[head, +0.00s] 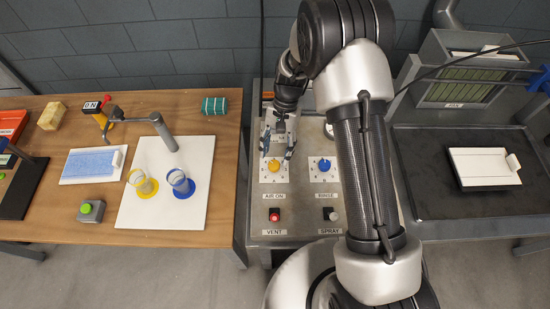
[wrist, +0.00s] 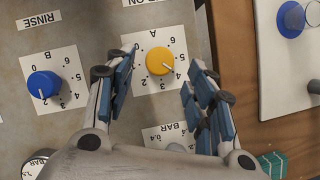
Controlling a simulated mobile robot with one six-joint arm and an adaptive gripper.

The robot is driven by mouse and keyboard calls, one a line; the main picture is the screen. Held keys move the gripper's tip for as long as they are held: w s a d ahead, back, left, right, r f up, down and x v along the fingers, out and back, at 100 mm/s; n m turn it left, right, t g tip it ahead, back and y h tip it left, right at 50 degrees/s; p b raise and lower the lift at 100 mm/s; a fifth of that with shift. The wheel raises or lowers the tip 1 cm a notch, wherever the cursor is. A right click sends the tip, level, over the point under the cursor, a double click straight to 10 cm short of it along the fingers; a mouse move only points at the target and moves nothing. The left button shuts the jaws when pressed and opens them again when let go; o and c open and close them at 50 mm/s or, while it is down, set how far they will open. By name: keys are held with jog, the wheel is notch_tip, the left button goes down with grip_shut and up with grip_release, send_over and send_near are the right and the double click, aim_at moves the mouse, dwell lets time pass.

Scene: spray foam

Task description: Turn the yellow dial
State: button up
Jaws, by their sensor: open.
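The yellow dial (head: 274,167) sits on a white numbered plate on the grey control panel, above the AIR ON label. It also shows in the wrist view (wrist: 160,61), with its pointer line toward the lower right, near the 4 and 5 marks. My gripper (head: 278,148) is open above the panel, just behind the dial in the head view. In the wrist view my gripper's blue-padded fingers (wrist: 158,90) stand apart, with the dial between and slightly beyond them. I see no contact with the dial. My arm covers part of the panel's right side.
A blue dial (head: 324,165) is to the right of the yellow one. A red button (head: 274,215) and a grey knob (head: 333,215) are nearer the front. A wooden table (head: 85,220) with cups stands left; a dark sink unit (head: 440,215) with a white board stands right.

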jog(key=v, duration=0.8)
jog(key=shift+d+r, duration=0.1)
jog(key=shift+r, duration=0.05)
